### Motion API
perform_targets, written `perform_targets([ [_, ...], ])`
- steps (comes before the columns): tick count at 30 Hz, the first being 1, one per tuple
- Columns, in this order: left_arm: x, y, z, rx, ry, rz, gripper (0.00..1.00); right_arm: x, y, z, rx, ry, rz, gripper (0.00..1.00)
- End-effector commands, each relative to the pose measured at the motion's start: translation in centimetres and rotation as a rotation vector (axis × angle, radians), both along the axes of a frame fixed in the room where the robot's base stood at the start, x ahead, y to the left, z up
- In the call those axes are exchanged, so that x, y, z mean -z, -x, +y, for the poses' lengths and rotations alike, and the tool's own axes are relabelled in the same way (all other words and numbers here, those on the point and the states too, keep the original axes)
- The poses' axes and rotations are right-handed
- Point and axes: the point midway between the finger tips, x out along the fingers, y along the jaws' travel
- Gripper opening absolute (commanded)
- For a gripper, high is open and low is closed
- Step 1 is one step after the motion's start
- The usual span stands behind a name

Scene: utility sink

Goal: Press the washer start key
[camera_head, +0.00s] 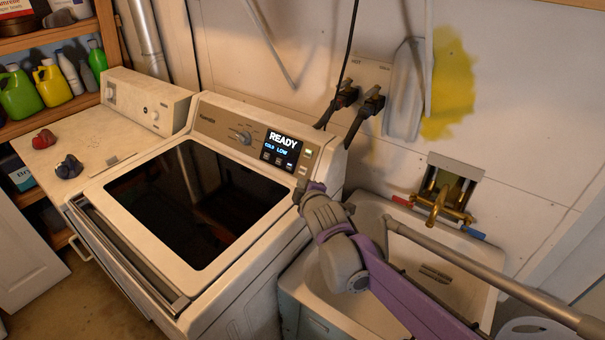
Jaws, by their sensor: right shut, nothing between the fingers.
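The washer (120,215) is a white top-loader with a dark glass lid, which is closed. My right gripper (308,188) is shut and empty. Its tip is at the panel's right end, just below these keys in the picture; I cannot tell whether it touches. My left gripper is not in view.
A utility sink (370,215) with a brass faucet (437,205) stands right of the washer, under my right arm. Black hoses (345,95) hang behind the panel. A second white appliance (110,135) and shelves with bottles (52,83) are at left.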

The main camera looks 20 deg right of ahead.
Motion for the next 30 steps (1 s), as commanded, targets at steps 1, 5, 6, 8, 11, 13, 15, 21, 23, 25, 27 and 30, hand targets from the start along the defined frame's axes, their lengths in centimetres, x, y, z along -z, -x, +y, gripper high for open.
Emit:
perform_targets([
  [1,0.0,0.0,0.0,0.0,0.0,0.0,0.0,0.1,-0.3,0.0,0.0,0.0,0.0,0.0],
  [5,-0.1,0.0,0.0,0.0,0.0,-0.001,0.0,0.5,-1.5,-0.1,0.001,-0.001,0.0,0.0],
  [6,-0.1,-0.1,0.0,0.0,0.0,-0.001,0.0,0.8,-2.1,-0.1,0.001,-0.001,0.0,0.0],
  [8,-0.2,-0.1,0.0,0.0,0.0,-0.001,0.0,1.1,-3.1,-0.2,0.001,-0.001,0.0,0.0],
  [11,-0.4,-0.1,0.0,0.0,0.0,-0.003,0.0,1.9,-4.9,-0.3,0.0,-0.001,0.0,0.0],
  [13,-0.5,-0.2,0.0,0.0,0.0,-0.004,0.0,2.3,-6.2,-0.3,0.001,-0.001,-0.001,0.0],
  [15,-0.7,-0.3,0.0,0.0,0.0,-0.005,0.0,2.8,-7.5,-0.4,0.001,-0.001,-0.001,0.0],
  [21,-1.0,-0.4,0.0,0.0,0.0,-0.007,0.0,4.3,-10.1,-1.6,0.004,-0.002,0.0,0.0],
  [23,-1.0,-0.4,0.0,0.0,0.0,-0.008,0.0,4.7,-10.5,-2.1,0.003,-0.002,0.0,0.0],
  [25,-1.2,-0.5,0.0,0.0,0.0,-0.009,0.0,5.0,-10.9,-2.6,0.003,-0.001,0.0,0.0],
  [27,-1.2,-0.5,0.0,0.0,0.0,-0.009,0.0,5.3,-11.1,-2.9,0.003,-0.001,0.0,0.0],
  [30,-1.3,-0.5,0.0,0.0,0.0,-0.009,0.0,5.6,-11.3,-3.1,0.002,-0.002,0.0,0.0],
])
